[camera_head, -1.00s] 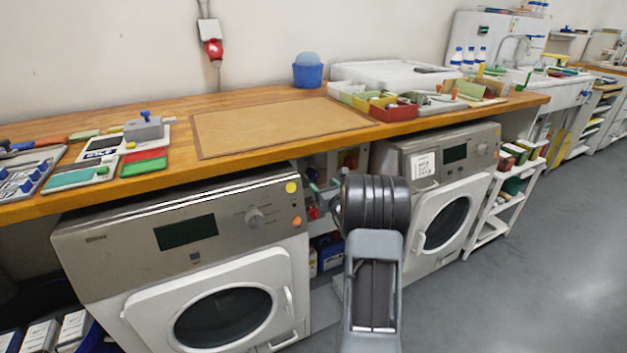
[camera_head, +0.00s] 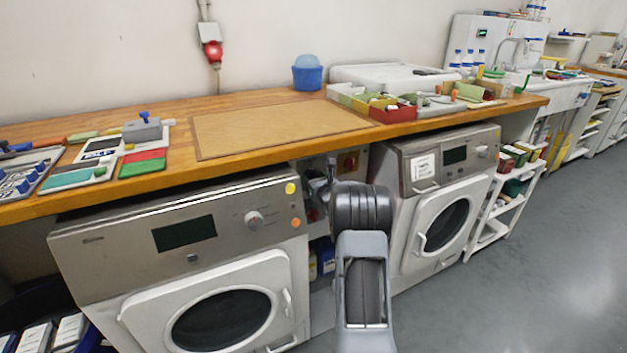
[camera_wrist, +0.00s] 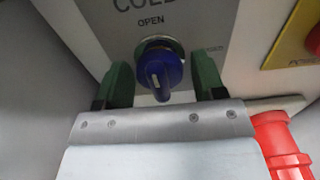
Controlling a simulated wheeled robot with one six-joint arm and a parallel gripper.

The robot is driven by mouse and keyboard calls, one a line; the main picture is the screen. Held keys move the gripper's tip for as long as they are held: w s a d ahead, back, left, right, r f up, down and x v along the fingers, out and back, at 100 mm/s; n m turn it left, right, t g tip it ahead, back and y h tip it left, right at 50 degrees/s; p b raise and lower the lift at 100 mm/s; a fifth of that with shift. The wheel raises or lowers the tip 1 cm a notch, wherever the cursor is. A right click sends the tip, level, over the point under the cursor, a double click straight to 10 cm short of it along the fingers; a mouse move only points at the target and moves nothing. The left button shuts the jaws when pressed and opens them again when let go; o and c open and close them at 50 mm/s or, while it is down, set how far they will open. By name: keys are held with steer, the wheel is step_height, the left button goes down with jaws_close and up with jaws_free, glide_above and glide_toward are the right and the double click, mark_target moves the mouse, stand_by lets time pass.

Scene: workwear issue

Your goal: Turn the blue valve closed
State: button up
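The blue valve (camera_wrist: 158,72) shows in the wrist view as a round knob with a raised grip bar. It sits on a pale panel (camera_wrist: 205,22) under the printed words COLD and OPEN. My gripper (camera_wrist: 162,66) is open, with one green finger left of the knob and the other right of it. Gaps show between the knob and both fingers. How far the fingertips reach along the knob's depth is hard to tell. In the head view my arm hides the valve and most of the gripper.
A yellow-and-red switch (camera_wrist: 297,38) is right of the valve, and a red connector (camera_wrist: 280,140) is below it at right. In the head view, a left washing machine (camera_head: 120,250) and a right one (camera_head: 415,175) flank the narrow gap under the wooden worktop (camera_head: 165,165).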

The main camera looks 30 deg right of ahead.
steer(key=c, duration=0.7)
steer(key=m+p, duration=0.1)
steer(key=m, duration=0.3)
steer(key=shift+r+m+p, duration=0.1)
steer(key=shift+m+p, duration=0.3)
steer(key=m+p, duration=0.2)
steer(key=m, duration=0.2)
steer(key=shift+m, duration=0.3)
steer(key=m+p, duration=0.2)
steer(key=m, duration=0.2)
steer(key=shift+a+r, duration=0.1)
steer(key=shift+m+p, duration=1.2)
steer(key=shift+m, duration=1)
